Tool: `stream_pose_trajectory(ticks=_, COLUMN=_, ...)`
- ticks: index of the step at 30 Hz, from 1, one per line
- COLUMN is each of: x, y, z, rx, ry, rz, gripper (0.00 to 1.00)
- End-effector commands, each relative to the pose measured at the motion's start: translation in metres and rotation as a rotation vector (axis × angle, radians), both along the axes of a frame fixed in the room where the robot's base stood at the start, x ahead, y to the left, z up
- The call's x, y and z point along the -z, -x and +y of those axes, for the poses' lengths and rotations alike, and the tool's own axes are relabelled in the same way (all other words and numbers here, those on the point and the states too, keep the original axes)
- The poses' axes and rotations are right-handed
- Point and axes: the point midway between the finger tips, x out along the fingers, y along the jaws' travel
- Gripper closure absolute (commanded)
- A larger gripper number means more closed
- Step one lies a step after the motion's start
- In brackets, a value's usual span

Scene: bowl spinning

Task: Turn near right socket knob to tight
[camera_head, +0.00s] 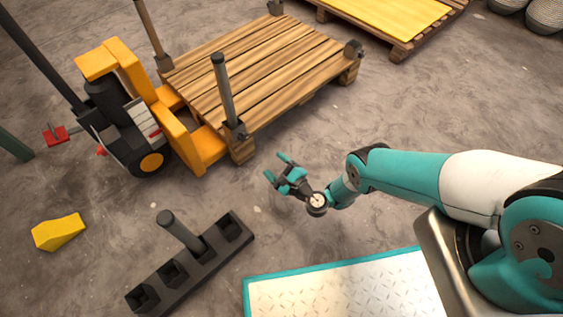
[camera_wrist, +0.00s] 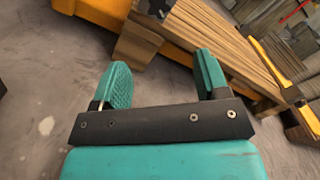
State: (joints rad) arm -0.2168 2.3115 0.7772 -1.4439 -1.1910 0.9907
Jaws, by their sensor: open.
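The wooden pallet (camera_head: 262,72) has dark sockets at its corners. The socket (camera_head: 353,48) at its right corner holds no post. The socket (camera_head: 237,130) at its front corner holds an upright dark post (camera_head: 224,90). The knobs are too small to make out, and I cannot tell which way any is turned. My gripper (camera_head: 277,166) is open and empty, below and right of the front corner socket, apart from it. In the wrist view the teal fingers stand wide apart, with the pallet boards (camera_wrist: 215,40) beyond them and a dark fitting (camera_wrist: 154,8) at the top edge.
An orange pallet truck (camera_head: 150,105) stands at the pallet's left end. A black rack (camera_head: 192,265) with one post (camera_head: 180,231) in it and a yellow block (camera_head: 59,232) lie on the floor. Another pallet (camera_head: 401,50) is at the back. Floor right of the pallet is clear.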

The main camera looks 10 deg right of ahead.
Motion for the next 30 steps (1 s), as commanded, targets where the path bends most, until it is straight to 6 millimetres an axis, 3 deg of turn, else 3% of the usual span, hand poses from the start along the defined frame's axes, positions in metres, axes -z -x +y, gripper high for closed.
stream_pose_trajectory(ticks=7, x=-0.001, y=0.018, z=-0.013, rx=0.001, ry=0.000, rz=0.000, gripper=0.32)
stream_pose_trajectory(ticks=24, x=0.001, y=0.020, z=-0.014, rx=0.000, ry=0.000, rz=0.000, gripper=0.32)
stream_pose_trajectory(ticks=27, x=-0.003, y=0.015, z=-0.011, rx=-0.009, ry=0.008, rz=-0.008, gripper=0.32)
stream_pose_trajectory(ticks=30, x=-0.019, y=-0.005, z=0.000, rx=-0.052, ry=0.049, rz=-0.044, gripper=0.32)
